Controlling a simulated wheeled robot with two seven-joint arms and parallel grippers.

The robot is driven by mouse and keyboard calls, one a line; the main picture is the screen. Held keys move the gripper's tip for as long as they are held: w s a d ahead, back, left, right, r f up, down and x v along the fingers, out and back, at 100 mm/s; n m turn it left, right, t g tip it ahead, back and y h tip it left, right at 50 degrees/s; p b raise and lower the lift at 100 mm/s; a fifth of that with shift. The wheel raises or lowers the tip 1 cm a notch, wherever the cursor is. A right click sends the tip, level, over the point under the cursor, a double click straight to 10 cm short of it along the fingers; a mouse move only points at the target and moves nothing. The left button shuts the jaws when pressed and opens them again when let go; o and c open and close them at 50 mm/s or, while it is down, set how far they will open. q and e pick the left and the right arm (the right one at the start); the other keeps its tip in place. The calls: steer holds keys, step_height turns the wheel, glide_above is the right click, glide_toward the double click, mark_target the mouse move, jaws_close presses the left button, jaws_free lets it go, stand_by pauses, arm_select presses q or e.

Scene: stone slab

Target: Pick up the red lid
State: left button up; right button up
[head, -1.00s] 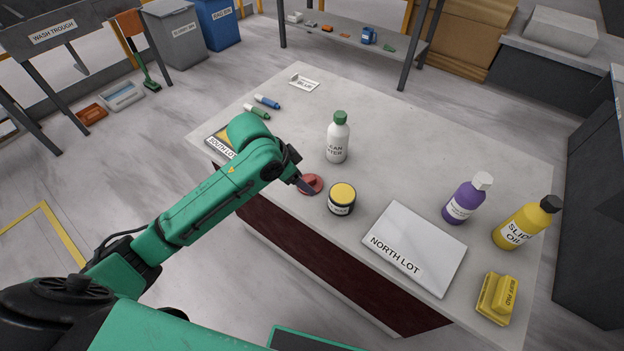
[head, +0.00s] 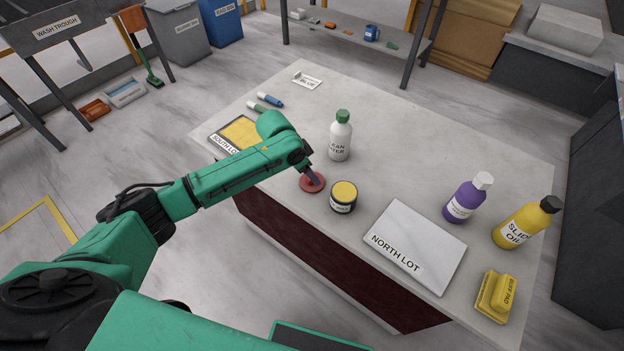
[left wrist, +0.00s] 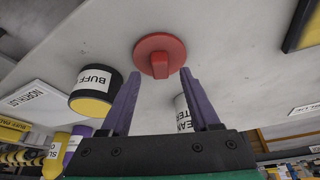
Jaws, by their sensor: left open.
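The red lid (head: 312,184) is a flat disc with a raised grip bar, lying on the stone slab (head: 400,130) near its front edge. In the left wrist view the red lid (left wrist: 160,56) is ahead of the fingertips, centred between them. My left gripper (head: 315,177) is just over the lid in the head view, and its fingers partly cover it. In the left wrist view my left gripper (left wrist: 160,78) has its two purple fingers apart with nothing between them. My right gripper is not in view.
A yellow-topped dark jar (head: 343,197) stands just right of the lid. A green-capped white bottle (head: 340,138) stands behind it. The North Lot board (head: 415,245), purple bottle (head: 467,200), yellow oil bottle (head: 524,224) and yellow buff pad (head: 496,296) are further right.

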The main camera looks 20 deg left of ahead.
arm_select(q)
steer(key=shift+x, duration=0.85)
jaws_close()
